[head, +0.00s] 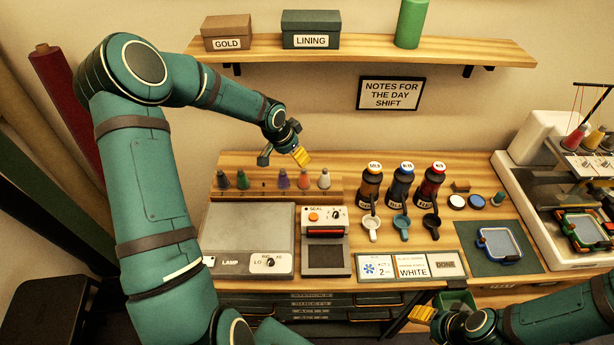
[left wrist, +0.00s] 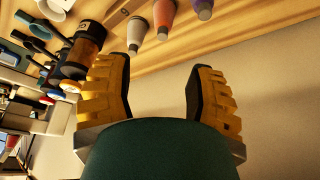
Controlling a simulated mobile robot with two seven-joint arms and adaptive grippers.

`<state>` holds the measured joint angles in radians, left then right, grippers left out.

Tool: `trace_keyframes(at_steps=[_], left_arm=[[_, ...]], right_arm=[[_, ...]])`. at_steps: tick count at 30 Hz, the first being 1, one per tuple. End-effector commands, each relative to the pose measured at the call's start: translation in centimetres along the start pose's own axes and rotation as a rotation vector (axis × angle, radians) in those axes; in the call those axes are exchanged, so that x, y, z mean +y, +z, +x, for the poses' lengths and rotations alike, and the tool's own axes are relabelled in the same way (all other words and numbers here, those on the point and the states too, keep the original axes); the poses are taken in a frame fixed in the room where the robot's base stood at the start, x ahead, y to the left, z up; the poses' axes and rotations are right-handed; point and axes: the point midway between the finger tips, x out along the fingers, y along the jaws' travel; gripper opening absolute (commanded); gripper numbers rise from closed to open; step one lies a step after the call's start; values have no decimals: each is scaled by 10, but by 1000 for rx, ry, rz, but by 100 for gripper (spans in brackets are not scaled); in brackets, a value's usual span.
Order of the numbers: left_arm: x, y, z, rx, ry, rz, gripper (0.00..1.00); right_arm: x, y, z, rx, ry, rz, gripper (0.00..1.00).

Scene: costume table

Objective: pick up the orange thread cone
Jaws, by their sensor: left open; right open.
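The orange thread cone (head: 304,180) stands in a row of cones on a wooden rack, between a purple cone (head: 283,179) and a white cone (head: 324,180). In the left wrist view the orange cone (left wrist: 163,15) shows at the top, cut by the frame edge and beyond the fingertips. My left gripper (head: 300,156), with yellow fingers, hangs above the row near the orange cone. In the left wrist view its fingers (left wrist: 160,68) are apart with nothing between them. My right gripper (head: 422,314) is at the table's front edge, away from the cones, and holds nothing visible.
Two dark cones (head: 232,181) stand at the row's left. Several bottles (head: 401,184) stand right of the rack. A heat-seal device (head: 325,240) and a lamp box (head: 246,240) lie in front. A shelf (head: 360,47) runs above; an embroidery machine (head: 560,150) stands right.

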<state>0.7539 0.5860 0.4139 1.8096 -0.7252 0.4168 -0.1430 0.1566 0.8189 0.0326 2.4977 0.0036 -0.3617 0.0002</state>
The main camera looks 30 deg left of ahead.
Motion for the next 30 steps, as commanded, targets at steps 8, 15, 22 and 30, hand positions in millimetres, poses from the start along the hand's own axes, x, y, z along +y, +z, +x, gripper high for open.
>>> trace_keyframes(at_steps=[8,15,22,30], left_arm=[[2,-1,51,2,3,1,55],[0,0,66,1,2,0,55],[-4,1,96,1,4,-1,55],[-4,0,115,3,1,-1,55]], right_arm=[[1,0,4,0,1,0,47],[1,0,4,1,1,0,47],[0,0,0,1,0,0,47],[0,0,0,0,0,0,47]])
